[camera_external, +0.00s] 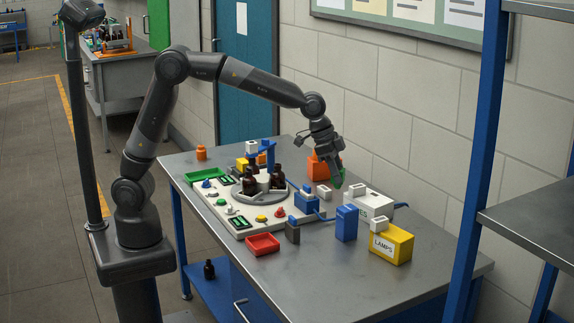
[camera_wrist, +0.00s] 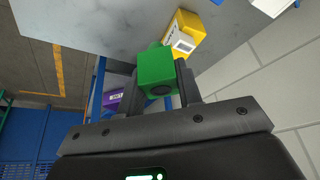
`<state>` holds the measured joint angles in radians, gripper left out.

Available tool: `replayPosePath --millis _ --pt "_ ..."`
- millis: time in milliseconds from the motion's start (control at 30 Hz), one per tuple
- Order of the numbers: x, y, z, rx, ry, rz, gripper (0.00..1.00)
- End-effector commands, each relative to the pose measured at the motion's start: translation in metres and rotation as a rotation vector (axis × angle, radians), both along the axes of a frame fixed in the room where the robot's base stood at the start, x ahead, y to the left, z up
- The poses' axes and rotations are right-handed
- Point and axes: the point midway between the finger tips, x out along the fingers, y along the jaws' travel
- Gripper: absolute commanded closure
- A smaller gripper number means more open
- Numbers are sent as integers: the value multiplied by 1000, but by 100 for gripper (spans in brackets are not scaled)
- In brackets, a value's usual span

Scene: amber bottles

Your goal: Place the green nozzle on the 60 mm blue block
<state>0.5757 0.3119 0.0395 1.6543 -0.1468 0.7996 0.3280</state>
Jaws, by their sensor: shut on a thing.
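My gripper (camera_external: 334,169) is shut on the green nozzle (camera_external: 339,181) and holds it above the right rear part of the bench, beside an orange block. In the wrist view the green nozzle (camera_wrist: 154,67) sits between the two fingers as a blocky green piece with a dark round opening. A tall blue block (camera_external: 346,223) stands upright on the bench, in front of and below my gripper.
A yellow LAMPS box (camera_external: 391,244) and a white labelled box (camera_external: 368,203) flank the tall blue block. An orange block (camera_external: 318,166) stands behind. The station with a grey turntable (camera_external: 262,204) and amber bottles fills the left. The bench's front right (camera_external: 330,285) is clear.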

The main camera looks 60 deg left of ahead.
Motion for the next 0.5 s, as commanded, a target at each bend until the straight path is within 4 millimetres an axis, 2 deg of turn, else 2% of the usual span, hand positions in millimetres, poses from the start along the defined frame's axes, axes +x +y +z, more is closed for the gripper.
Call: replayPosePath --millis 167,500 --pt "16 13 -18 0 1 6 90" --pt "75 58 -62 0 1 6 90"
